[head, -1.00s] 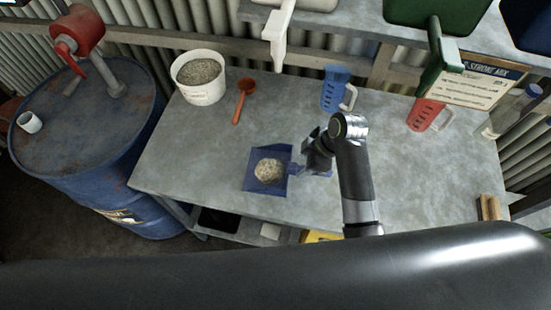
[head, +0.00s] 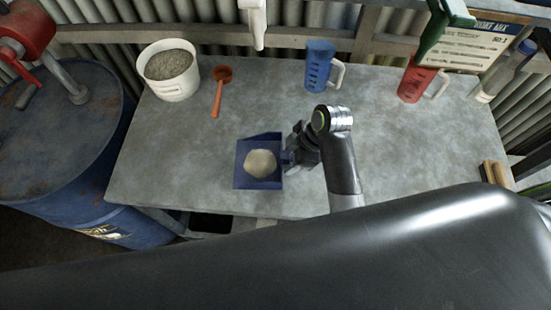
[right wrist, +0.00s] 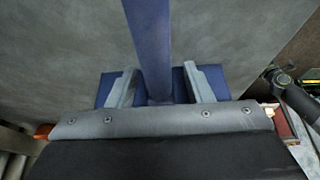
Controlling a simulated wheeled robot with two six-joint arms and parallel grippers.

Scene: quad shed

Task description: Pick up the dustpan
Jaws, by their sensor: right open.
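The blue dustpan (head: 243,176) lies on the grey workbench, left of my right gripper in the head view, with a pale heap (head: 260,163) in its pan. Its handle points right, toward my right gripper (head: 290,157), which largely hides it there. In the right wrist view, my right gripper (right wrist: 157,88) is open, one finger on each side of the blue dustpan handle (right wrist: 150,45). Gaps show between the handle and both fingers. My left gripper is not in view.
The workbench (head: 420,140) holds a white bucket (head: 170,88) of grey grit, an orange scoop (head: 217,100), a blue jug (head: 318,68), a red jug (head: 415,85) and a brush (head: 494,174). A blue drum (head: 60,150) stands left. Bench around the dustpan is clear.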

